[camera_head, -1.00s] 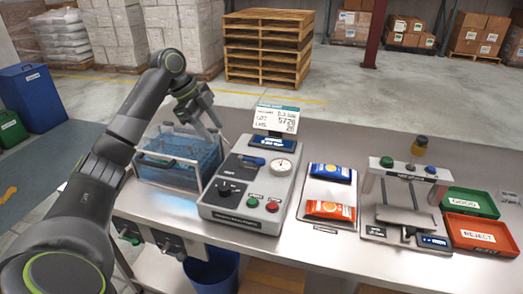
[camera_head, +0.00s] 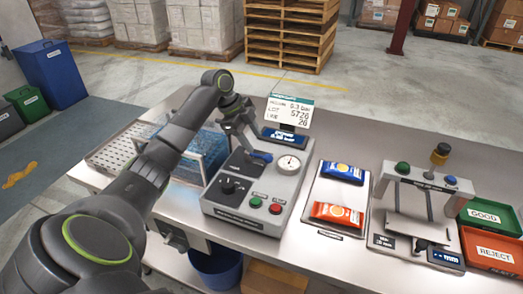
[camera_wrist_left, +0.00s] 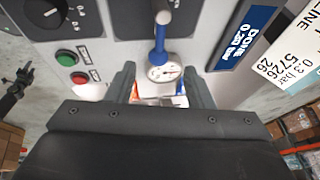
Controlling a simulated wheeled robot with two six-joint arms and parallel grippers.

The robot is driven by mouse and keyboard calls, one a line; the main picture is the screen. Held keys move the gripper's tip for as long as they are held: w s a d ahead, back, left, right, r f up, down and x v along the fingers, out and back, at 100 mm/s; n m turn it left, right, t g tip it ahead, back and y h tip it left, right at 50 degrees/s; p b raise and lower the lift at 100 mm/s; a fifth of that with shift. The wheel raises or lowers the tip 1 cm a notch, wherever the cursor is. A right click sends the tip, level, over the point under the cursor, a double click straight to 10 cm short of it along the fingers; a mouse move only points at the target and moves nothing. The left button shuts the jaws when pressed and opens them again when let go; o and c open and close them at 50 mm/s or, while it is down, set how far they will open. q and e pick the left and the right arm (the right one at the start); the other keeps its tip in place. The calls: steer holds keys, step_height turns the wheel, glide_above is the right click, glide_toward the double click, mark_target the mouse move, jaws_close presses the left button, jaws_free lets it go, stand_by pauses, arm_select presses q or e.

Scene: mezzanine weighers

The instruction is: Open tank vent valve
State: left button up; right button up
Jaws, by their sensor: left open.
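The grey tank panel (camera_head: 245,201) stands on the bench with a blue-handled valve lever (camera_head: 260,156) beside a round white gauge (camera_head: 289,163). My left gripper (camera_head: 249,143) is over the back left of the panel, close to the lever. In the left wrist view my open left gripper (camera_wrist_left: 160,76) has its two fingers apart. The blue lever (camera_wrist_left: 160,45) lies between and just beyond the fingertips, with the gauge (camera_wrist_left: 164,72) behind. I cannot tell whether a finger touches the lever. A dark shape at that view's left edge may be my right gripper (camera_wrist_left: 14,88).
The panel has a black knob (camera_head: 233,187), a green button (camera_head: 255,202) and a red button (camera_head: 276,208). A display sign (camera_head: 289,112) stands behind it. A clear blue tank (camera_head: 205,150) is left. A tray with blue and orange packets (camera_head: 341,172) is right.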

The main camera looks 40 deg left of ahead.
mark_target(261, 156)
arm_select(q)
steer(key=p+x, duration=0.1)
steer(key=x, duration=0.6)
steer(key=shift+s, duration=0.1)
jaws_close()
